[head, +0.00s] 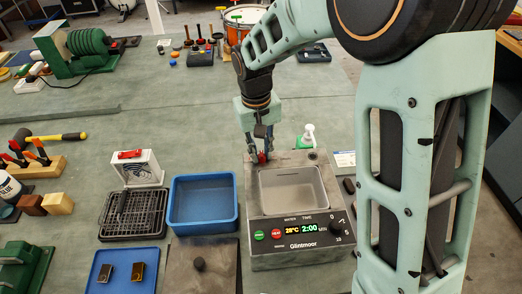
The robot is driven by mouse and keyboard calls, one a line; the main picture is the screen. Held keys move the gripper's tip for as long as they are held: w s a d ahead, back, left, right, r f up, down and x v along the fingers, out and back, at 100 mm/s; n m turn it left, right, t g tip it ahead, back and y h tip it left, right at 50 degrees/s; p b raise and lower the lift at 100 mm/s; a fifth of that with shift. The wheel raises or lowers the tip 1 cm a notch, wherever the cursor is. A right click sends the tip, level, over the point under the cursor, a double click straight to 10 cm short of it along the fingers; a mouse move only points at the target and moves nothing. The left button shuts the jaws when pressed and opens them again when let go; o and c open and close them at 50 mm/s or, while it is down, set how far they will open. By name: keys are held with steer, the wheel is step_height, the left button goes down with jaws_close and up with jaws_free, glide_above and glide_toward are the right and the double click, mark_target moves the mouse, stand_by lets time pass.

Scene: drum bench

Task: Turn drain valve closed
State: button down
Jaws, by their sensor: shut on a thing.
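The grey ultrasonic-style cleaner (298,222) stands on the bench in the middle of the head view, with an open rectangular basin and a lit front panel. A small red part, which looks like the drain valve handle (262,158), sits at the back left corner of its top. My gripper (258,155) reaches down from above at that corner and is shut on the red handle. The fingers hide much of the handle, so its exact angle cannot be told.
Left of the cleaner are a blue bin (203,231), a black wire basket (132,213) and a white box (137,168). A dark lid (203,278) lies in front. A white-and-green bottle (308,136) stands behind the cleaner. The bench behind the bin is clear.

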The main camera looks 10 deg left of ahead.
mark_target(259, 156)
steer(key=c, duration=1.8)
jaws_free()
steer(key=shift+o, duration=0.2)
steer(key=shift+r, duration=0.1)
step_height(259, 156, up, 12)
steer(key=shift+s+a, duration=0.2)
steer(key=shift+a, duration=0.15)
